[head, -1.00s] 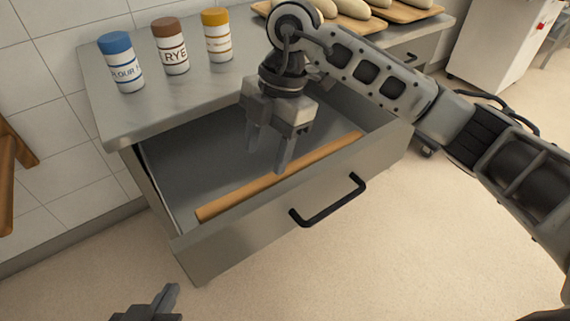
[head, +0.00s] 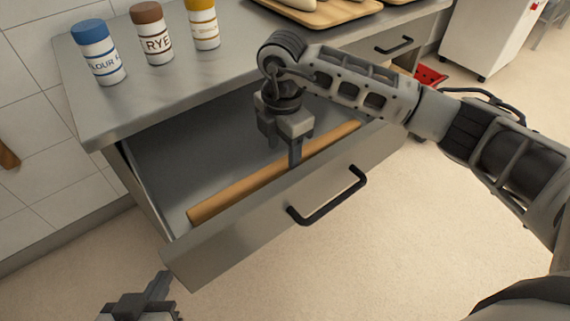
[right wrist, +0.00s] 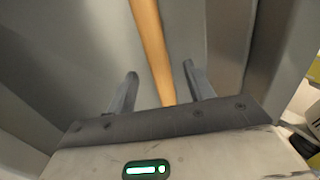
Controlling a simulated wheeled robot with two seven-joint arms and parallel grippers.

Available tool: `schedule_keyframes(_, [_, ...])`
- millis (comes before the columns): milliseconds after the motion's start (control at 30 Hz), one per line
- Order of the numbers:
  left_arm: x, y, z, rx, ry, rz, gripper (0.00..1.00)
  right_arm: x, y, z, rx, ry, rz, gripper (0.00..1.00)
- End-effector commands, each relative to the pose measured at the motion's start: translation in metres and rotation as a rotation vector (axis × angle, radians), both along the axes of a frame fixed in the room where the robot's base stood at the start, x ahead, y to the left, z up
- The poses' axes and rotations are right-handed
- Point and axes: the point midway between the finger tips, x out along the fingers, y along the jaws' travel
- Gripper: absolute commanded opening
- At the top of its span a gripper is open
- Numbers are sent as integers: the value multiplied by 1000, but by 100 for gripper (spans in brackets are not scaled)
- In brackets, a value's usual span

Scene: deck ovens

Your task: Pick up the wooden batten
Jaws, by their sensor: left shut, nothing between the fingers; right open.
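The wooden batten (head: 235,193) is a long light-brown bar lying in the open drawer (head: 180,165), along the inside of its front panel. In the right wrist view the batten (right wrist: 151,45) runs lengthwise between the two fingers. My right gripper (head: 292,160) points down into the drawer over the batten's middle. It is open, with a finger on either side of the batten (right wrist: 160,82); whether they touch it I cannot tell. The gripper hides a short part of the batten in the head view. My left gripper (head: 160,290) is shut and empty at the bottom left, outside the drawer.
Blue-, brown- and yellow-capped jars (head: 152,35) stand on the steel counter (head: 120,105) above the drawer. A wooden tray (head: 320,12) with loaves is further back. The drawer's front panel (head: 230,245) has a black handle (head: 330,200). Floor in front is clear.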

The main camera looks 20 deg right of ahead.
Motion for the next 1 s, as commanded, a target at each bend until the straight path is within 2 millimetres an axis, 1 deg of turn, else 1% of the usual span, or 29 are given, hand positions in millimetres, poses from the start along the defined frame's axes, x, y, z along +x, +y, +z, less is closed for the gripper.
schedule_keyframes(33, [0,0,-1,1,1,-1,0,1,-2,-10,-2,5,-2,53])
schedule_keyframes(100, [0,0,-2,1,1,-1,0,3,-5,-21,-2,5,-3,53])
schedule_keyframes(233, [0,0,-4,2,0,-1,0,4,-5,-38,1,3,-1,53])
schedule_keyframes(367, [0,0,-4,3,0,-2,0,4,-5,-45,-1,2,-1,53])
schedule_keyframes(567, [0,0,-4,3,0,-3,0,4,-5,-45,1,1,0,53])
schedule_keyframes(600, [0,0,-4,3,-1,-3,0,4,-5,-45,1,1,0,42])
schedule_keyframes(667, [0,0,-4,3,-1,-3,0,4,-5,-44,1,1,0,25])
schedule_keyframes(700, [0,0,-4,3,-1,-3,0,4,-5,-44,1,1,0,14])
schedule_keyframes(733, [0,0,-4,3,-1,-3,0,4,-5,-44,1,1,0,5])
schedule_keyframes(767, [0,0,-4,3,-1,-3,0,4,-5,-44,1,1,0,0])
schedule_keyframes(1000, [0,0,-3,3,-2,-3,0,5,-5,-43,1,0,0,0])
